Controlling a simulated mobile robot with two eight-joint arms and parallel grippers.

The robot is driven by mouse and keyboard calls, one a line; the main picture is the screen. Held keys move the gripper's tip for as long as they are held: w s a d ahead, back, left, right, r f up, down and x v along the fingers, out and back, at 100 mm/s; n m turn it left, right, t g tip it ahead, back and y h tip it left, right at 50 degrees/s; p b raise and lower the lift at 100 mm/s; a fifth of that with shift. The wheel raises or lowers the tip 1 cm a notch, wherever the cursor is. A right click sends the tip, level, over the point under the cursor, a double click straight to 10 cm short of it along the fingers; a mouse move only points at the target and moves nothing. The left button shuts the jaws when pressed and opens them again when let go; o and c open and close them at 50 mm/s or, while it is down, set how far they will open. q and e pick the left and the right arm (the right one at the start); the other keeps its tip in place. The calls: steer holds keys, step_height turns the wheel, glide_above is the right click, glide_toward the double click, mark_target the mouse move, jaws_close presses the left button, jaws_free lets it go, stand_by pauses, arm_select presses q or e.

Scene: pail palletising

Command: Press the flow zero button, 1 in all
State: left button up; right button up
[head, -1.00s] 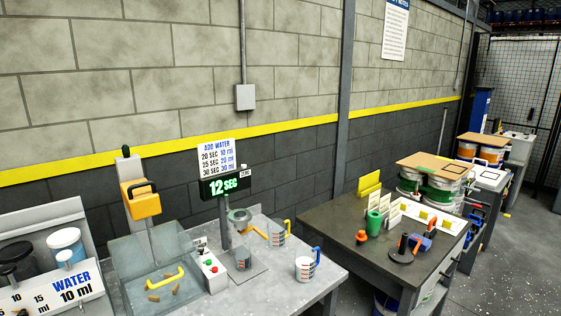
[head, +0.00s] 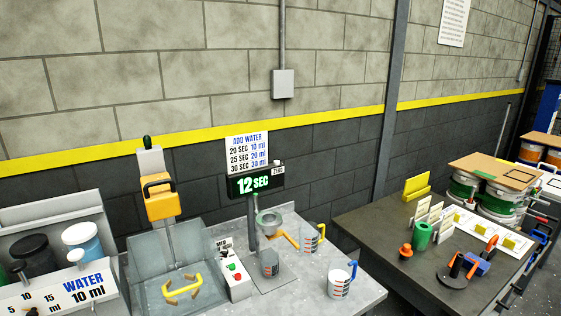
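The flow timer display (head: 254,183) reads 12 SEC in green and stands on a post above the grey bench. A small ZERO label (head: 278,170) sits at its upper right end, with a small pale knob-like part (head: 277,162) just above it; it is too small to tell whether this is pressed. Below the display are a funnel (head: 268,222) with an orange handle and a clear measuring cup (head: 269,262) under it. Neither of my grippers is in view.
A control box (head: 236,284) with green and red buttons stands left of the cup. Two graduated jugs (head: 312,238) (head: 340,283) stand to the right. A yellow-handled clear bin (head: 150,256) is at the left. A dark table (head: 375,232) stands beyond a gap on the right.

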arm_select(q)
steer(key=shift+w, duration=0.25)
